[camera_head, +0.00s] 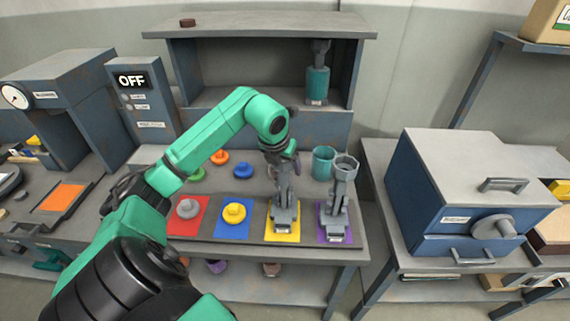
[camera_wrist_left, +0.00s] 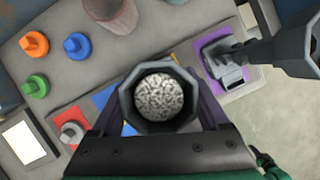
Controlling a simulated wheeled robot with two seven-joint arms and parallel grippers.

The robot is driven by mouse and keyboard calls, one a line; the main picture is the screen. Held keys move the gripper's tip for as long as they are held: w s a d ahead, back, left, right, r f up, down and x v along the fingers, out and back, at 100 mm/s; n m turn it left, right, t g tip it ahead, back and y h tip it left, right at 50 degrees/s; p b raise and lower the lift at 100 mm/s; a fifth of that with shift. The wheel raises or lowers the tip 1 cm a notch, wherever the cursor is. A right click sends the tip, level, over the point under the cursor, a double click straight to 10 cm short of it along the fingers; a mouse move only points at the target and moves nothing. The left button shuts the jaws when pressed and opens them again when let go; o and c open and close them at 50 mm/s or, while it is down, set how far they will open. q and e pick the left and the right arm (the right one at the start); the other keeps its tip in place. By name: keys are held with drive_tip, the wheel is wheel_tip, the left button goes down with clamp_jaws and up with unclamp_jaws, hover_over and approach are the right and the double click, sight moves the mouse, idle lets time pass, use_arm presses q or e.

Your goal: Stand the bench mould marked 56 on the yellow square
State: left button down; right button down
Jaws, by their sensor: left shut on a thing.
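A grey bench mould (camera_head: 285,216) with a small label at its base is upright over the yellow square (camera_head: 270,238). My left gripper (camera_head: 284,180) is shut on it from above. I cannot tell if its base touches the square. A second, similar mould (camera_head: 337,208) stands upright on the purple square (camera_head: 322,233) to the right. It also shows in the left wrist view (camera_wrist_left: 230,72). The numbers are too small to read.
A grey knobbed piece (camera_head: 187,208) sits on the red square and a yellow one (camera_head: 234,212) on the blue square. Orange, blue and green pieces lie behind. A teal cup (camera_head: 323,162) stands behind the second mould. A blue box (camera_head: 470,190) is at the right.

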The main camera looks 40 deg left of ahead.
use_arm(q)
unclamp_jaws()
drive_tip(key=shift+r, duration=0.2)
drive_tip(key=b+v, duration=0.1)
drive_tip(key=v, duration=1)
drive_tip(key=shift+s+r, duration=0.3)
drive_tip(key=shift+d, duration=0.1)
